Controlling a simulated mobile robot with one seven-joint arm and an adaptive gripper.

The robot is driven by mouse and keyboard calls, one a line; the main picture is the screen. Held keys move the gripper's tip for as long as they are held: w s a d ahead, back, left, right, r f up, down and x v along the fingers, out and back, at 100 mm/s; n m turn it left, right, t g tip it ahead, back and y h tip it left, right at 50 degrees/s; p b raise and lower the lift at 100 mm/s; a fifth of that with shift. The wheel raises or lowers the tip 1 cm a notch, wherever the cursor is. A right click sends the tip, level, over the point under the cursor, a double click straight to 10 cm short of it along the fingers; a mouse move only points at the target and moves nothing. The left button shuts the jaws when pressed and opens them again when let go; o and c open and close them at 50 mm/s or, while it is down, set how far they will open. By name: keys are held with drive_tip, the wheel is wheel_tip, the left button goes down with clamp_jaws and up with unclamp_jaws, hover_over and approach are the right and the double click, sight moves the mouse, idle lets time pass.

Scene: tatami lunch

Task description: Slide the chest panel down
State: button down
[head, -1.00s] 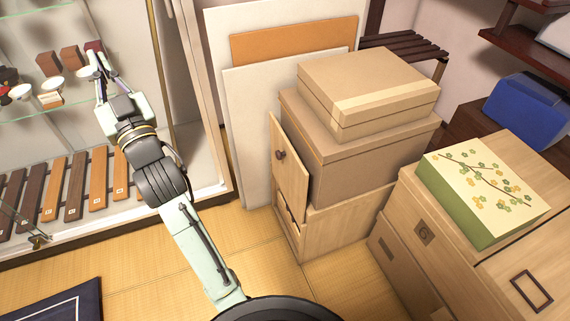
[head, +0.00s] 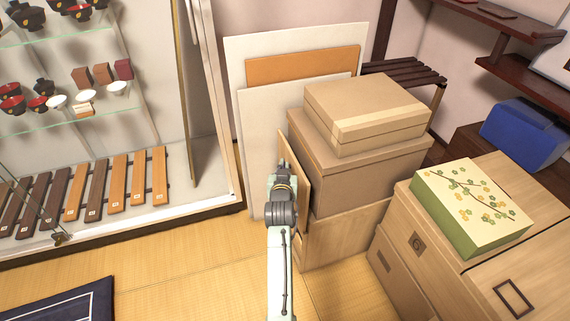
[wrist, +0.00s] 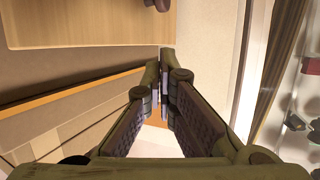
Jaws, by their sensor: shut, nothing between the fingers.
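The chest panel (head: 300,172) is a light wooden board standing upright at the front of a wooden chest (head: 345,238). It rises above the chest's top, beside the cardboard boxes. My gripper (head: 284,165) is in front of the panel and hides part of it and its knob in the head view. The wrist view shows the panel (wrist: 90,28) at the top left with a dark round knob (wrist: 158,4) at the upper edge. My gripper (wrist: 165,58) is shut and empty there, its fingertips near the panel's edge and apart from the knob. Contact with the panel cannot be told.
A large cardboard box (head: 365,172) and a smaller box (head: 365,108) are stacked on the chest. Flat boards (head: 258,125) lean behind. A glass display case (head: 218,150) stands left. A cabinet with a floral box (head: 470,210) is right. The tatami floor (head: 185,275) is open at front left.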

drive_tip(key=w+f+p, duration=0.1)
drive_tip(key=w+f, duration=0.3)
drive_tip(key=w, duration=0.1)
drive_tip(key=shift+w+d+f, duration=0.15)
drive_tip(key=shift+w+f, duration=0.1)
drive_tip(key=shift+w, duration=0.05)
